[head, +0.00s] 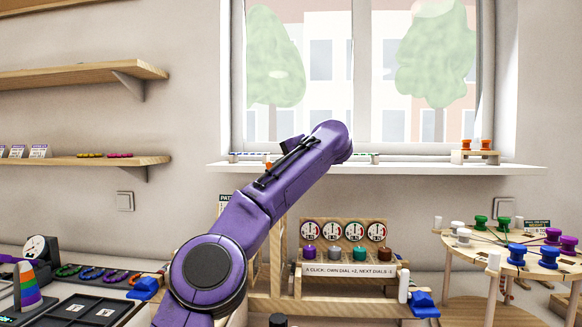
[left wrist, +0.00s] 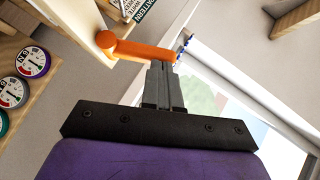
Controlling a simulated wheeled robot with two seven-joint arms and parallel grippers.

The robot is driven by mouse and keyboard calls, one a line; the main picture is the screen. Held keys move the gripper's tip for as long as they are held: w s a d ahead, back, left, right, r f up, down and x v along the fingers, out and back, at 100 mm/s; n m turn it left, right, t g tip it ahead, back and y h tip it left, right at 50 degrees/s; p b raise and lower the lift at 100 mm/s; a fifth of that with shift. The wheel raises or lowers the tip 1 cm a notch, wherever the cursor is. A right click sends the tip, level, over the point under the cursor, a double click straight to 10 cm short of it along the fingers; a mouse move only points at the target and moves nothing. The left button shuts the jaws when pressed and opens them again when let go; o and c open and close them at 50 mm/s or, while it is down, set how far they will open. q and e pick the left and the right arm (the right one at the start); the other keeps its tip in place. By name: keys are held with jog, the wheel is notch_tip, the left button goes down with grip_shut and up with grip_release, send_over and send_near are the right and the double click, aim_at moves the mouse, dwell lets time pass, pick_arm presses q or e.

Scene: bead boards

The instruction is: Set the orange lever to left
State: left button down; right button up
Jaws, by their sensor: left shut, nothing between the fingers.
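The orange lever (left wrist: 140,49) shows in the left wrist view, with its round pivot on the edge of a pale wooden board (left wrist: 84,28) and its arm pointing right. My left gripper (left wrist: 163,66) is shut and empty. Its fingertips are at the lever's free end, just below it in the picture; I cannot tell whether they touch. In the head view my purple left arm crosses the middle and hides most of the lever's place and the gripper. A small orange patch shows beside the arm there, too small to identify. My right gripper is not in view.
A dial board (head: 345,232) with several dials and coloured knobs stands right of my arm. A round wooden table (head: 480,245) with coloured spools is at the right. A window sill (head: 430,168) runs behind. A dark tray (head: 85,308) lies at the lower left.

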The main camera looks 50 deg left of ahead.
pick_arm(q)
jog(key=shift+s+a+n+t+h, duration=0.3)
jog(key=shift+s+a+n+h, duration=0.15)
jog(key=shift+a+n+h, duration=0.25)
dwell(0.3)
jog(key=shift+d, duration=0.1)
jog(key=shift+d+r+p, duration=0.1)
jog(key=shift+r+p, duration=0.25)
jog(key=shift+p, duration=0.1)
jog(key=w+p+v, duration=0.1)
jog(key=w+v, duration=0.1)
jog(key=v, duration=1)
jog(key=shift+w+d+r, duration=0.25)
jog(key=shift+d+r, duration=0.05)
jog(key=shift+r, duration=0.1)
